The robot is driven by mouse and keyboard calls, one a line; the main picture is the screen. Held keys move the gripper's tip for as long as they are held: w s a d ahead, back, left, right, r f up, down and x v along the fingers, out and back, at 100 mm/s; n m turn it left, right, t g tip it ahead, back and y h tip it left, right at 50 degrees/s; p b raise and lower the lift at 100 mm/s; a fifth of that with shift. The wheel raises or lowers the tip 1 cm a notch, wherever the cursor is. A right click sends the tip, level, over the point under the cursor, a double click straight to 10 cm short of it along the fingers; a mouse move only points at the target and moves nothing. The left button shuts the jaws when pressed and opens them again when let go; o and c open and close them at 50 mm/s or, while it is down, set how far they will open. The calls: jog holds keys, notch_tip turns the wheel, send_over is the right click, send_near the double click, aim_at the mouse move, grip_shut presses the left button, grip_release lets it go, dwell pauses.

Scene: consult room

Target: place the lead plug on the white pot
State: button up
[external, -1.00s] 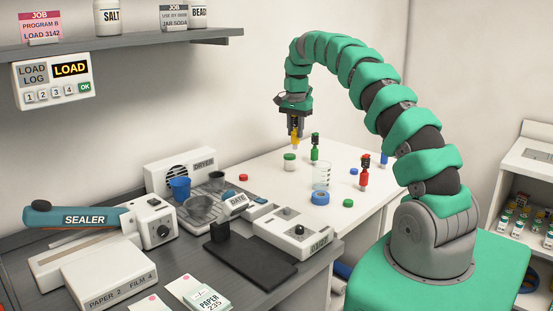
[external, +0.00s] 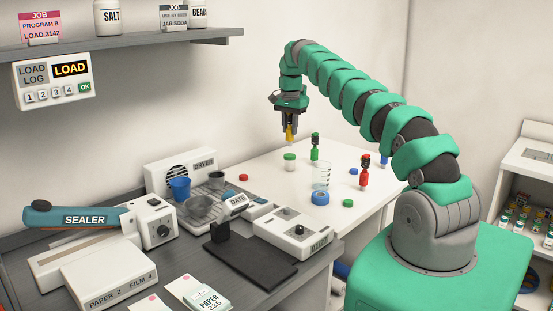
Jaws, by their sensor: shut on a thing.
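My gripper (external: 290,133) points down over the far end of the white table and is shut on a small yellow piece (external: 289,134). This may be the lead plug; it is too small to tell for sure. A small white pot (external: 289,166) with a green top (external: 289,156) stands upright on the table. In the picture the yellow piece hangs just above the green top, with a narrow gap between them. From this one view I cannot tell whether it is directly over the pot.
Close by stand a green-based dropper (external: 315,147), a clear beaker (external: 321,175) and a red dropper (external: 364,174).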

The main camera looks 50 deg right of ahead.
aim_at(290, 128)
jog(key=shift+f+p, duration=0.65)
jog(key=shift+f, duration=1.1)
jog(key=shift+f, duration=0.1)
jog(key=o, duration=1)
jog(key=shift+c, duration=0.2)
